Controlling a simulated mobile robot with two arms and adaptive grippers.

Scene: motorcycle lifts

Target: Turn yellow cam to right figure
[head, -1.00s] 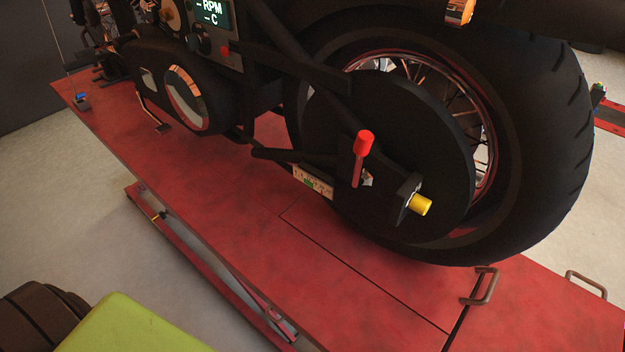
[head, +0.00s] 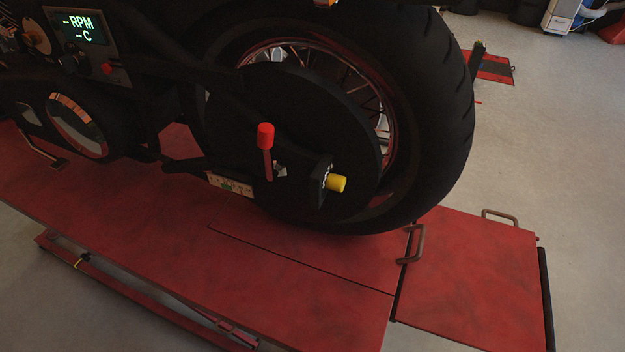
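The yellow cam (head: 337,183) is a short yellow cylinder sticking out to the right from a dark block (head: 321,182) at the rear wheel's hub. Small pale marks show on the block, too small to read. Below the lever is a small pale plate (head: 230,184) with green and red marks, too small to read. Neither of my grippers is in the head view.
The motorcycle's rear wheel (head: 440,110) stands on a red lift platform (head: 300,285). Brown handles (head: 414,244) rise from the platform right of the wheel.

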